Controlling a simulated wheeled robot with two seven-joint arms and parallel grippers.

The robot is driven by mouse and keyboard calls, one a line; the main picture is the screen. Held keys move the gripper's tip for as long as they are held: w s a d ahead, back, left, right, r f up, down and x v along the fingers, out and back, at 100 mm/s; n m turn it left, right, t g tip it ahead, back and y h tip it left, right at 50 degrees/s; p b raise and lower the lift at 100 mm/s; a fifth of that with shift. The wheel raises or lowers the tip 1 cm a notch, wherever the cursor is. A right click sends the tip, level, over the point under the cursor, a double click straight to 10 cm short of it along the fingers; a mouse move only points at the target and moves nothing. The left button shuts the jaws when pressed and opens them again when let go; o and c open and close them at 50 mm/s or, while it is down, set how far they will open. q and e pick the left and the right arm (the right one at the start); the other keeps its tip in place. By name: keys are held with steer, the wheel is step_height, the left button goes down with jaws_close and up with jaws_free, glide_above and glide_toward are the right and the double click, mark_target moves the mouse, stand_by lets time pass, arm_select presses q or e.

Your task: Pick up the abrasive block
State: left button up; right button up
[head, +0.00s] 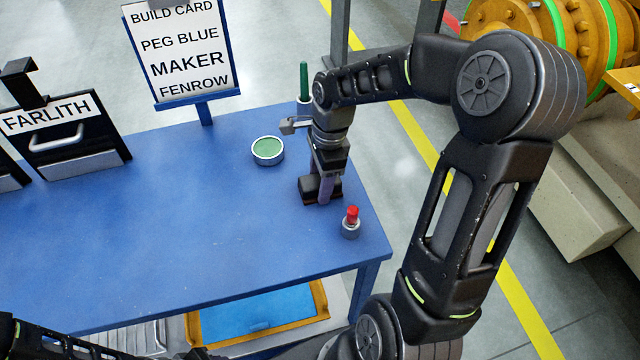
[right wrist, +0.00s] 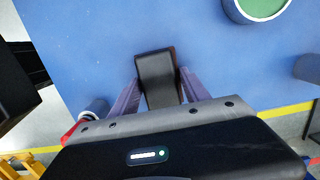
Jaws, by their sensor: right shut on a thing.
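The abrasive block (head: 307,192) is a dark block with a brown lower edge near the right end of the blue table. My right gripper (head: 325,190) points down over it. In the right wrist view, the block (right wrist: 157,70) lies between the two fingers of my right gripper (right wrist: 158,90), which is shut on it. I cannot tell whether the block still touches the table. Part of the block is hidden by the fingers. My left gripper does not show; only part of my left arm shows at the bottom left.
A grey holder with a red peg (head: 352,215) stands close in front. A round green-topped dish (head: 267,151) and a green peg (head: 303,80) are behind. The build card (head: 180,50) stands at the back, a FARLITH drawer unit (head: 75,150) at left. The table's middle is clear.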

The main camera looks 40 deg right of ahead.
steer(key=shift+c, duration=0.3)
steer(key=shift+r+p, duration=0.45)
step_height(320, 180, up, 10)
steer(key=shift+f+b, duration=0.15)
steer(key=shift+b, duration=0.25)
